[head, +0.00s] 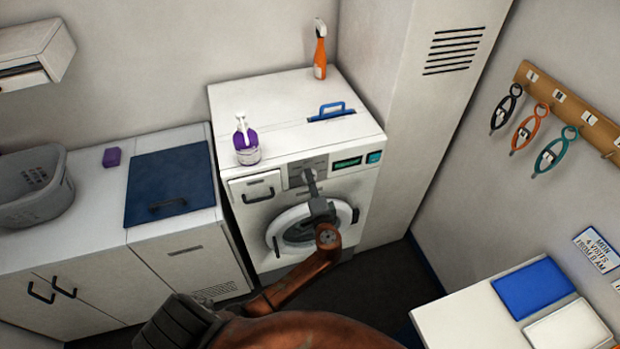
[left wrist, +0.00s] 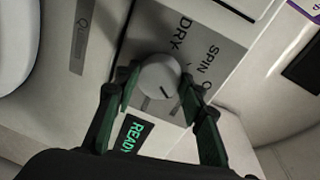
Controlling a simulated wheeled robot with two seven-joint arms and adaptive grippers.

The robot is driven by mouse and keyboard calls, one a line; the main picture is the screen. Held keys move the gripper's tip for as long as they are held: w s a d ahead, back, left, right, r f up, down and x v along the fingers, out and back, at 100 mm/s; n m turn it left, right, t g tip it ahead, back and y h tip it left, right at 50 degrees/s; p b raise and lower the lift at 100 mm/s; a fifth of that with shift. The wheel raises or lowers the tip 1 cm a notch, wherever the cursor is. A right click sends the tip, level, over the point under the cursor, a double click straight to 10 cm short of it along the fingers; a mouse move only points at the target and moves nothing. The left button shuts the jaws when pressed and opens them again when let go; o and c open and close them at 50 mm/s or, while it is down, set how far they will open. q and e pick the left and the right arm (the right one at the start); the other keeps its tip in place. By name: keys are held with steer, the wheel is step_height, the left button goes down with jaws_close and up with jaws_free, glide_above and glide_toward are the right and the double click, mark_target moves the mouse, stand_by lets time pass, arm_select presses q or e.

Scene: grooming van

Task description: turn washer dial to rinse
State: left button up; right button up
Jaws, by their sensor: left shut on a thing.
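The washer (head: 285,105) stands against the back wall, with a dial panel above its round door. In the left wrist view the round grey dial (left wrist: 158,76) sits on a grey panel (left wrist: 200,45) marked DRY and SPIN. A short dark mark shows on the dial's face; which label it points to I cannot tell. The word RINSE is not readable. My left gripper (left wrist: 158,84) is shut on the dial, one green-padded finger on each side; in the head view the gripper (head: 308,178) reaches the panel and hides the dial. My right gripper is not in view.
A green READY display (left wrist: 133,138) is beside the dial. Counters with a grey basket (head: 38,190) lie left; a white table (head: 460,320) is at lower right.

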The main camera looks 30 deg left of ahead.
arm_select(q)
steer(key=shift+m+p, duration=0.55)
steer(key=shift+m, duration=0.25)
steer(key=o, duration=1.2)
steer(key=shift+c, duration=0.2)
steer(key=v, duration=1.2)
steer(key=shift+r, duration=0.2)
